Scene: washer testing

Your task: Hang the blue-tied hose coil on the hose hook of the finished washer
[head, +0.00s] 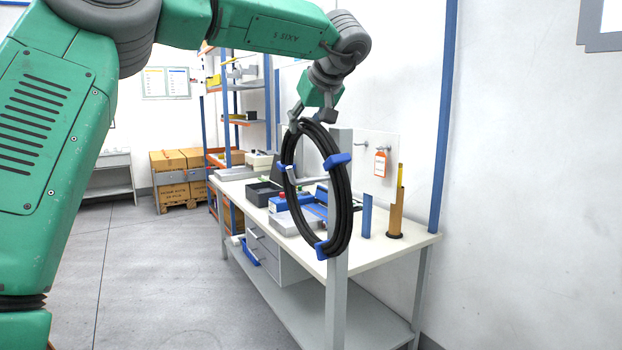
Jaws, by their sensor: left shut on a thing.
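The black hose coil (344,205) with blue ties hangs upright from my left gripper (311,116). The gripper is shut on the top of the coil. A grey upright post (337,300) stands by the coil, which overlaps part of it. A short pale peg (307,179) shows inside the coil's opening, apart from the coil's top. I cannot tell whether it passes through the ring or only lines up with it. No washer body can be made out clearly. My right gripper is not in view.
A workbench (395,248) behind the coil holds blue and grey devices, dark bins and a brown cylinder (396,215). An orange tag (380,163) hangs on a wall panel. Cardboard boxes (173,182) stand at the back. The floor at left is clear.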

